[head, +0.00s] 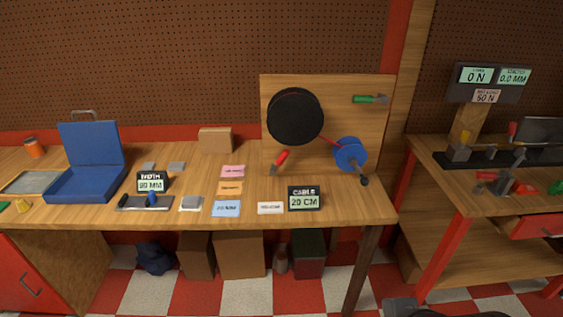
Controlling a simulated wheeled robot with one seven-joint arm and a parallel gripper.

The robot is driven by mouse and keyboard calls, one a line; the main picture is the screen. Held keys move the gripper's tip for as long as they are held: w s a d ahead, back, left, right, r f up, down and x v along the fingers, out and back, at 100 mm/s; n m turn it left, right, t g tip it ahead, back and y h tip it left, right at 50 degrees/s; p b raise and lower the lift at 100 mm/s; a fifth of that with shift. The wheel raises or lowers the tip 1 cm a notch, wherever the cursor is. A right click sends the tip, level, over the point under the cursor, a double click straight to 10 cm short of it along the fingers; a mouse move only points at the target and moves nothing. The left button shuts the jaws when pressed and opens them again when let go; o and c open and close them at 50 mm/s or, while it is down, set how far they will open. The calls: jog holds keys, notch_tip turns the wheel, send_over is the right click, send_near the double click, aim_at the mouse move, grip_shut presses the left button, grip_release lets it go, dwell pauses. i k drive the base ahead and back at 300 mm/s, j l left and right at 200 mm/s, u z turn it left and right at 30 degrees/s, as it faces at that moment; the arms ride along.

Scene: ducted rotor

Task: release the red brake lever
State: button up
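The red brake lever (280,160) is a short red handle on a grey stem, tilted up to the right. It is low on the upright wooden board (380,132), below a large black drum (295,116). A blue wheel (347,152) with a dark crank handle (363,178) is to its right, and a red line runs from the drum to the wheel. A green-handled lever (366,99) is at the board's upper right. I cannot tell whether the brake touches the drum.
A display reading CABLE 20 CM (304,197) stands in front of the board on the workbench (335,213). Paper notes (230,188) lie left of it. An open blue case (85,180) is further left. A second bench (470,190) with tools is at right, past a gap.

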aim_at(282, 158)
jog(key=i+u, duration=0.25)
jog(key=u, duration=0.2)
jog(key=i+u, duration=0.25)
jog(key=u, duration=0.15)
jog(key=i+u, duration=0.25)
jog(key=u, duration=0.2)
jog(key=i+l+u, duration=0.2)
jog(key=u, duration=0.2)
jog(key=i+l+u, duration=0.2)
jog(key=u, duration=0.25)
jog(key=i+l+u, duration=0.15)
jog(key=l+u, duration=0.15)
jog(key=u, duration=0.15)
